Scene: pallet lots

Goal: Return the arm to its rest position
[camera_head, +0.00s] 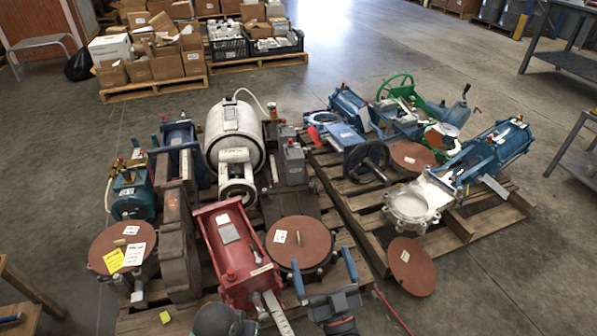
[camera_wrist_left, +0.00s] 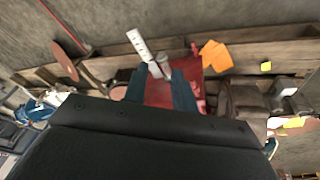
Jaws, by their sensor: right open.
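My right gripper (camera_head: 321,258) is at the bottom centre of the head view. Its two blue fingers are spread, with nothing between them, in front of a round rusty flange cover (camera_head: 295,240). My left gripper (camera_wrist_left: 157,80) shows in the left wrist view with its blue fingers apart. A red actuator (camera_wrist_left: 190,84) shows behind and between those fingers; I cannot tell the distance. The red actuator also shows in the head view (camera_head: 236,255), left of the right gripper. A dark rounded part of my arm is at the bottom edge; the left fingers are not clear there.
Two wooden pallets (camera_head: 470,227) carry valves and actuators close by. A loose rusty disc (camera_head: 411,267) leans at the right pallet's front edge. A pallet of cardboard boxes (camera_head: 140,70) stands behind. Workbenches (camera_head: 565,62) are at right. Floor at lower right is clear.

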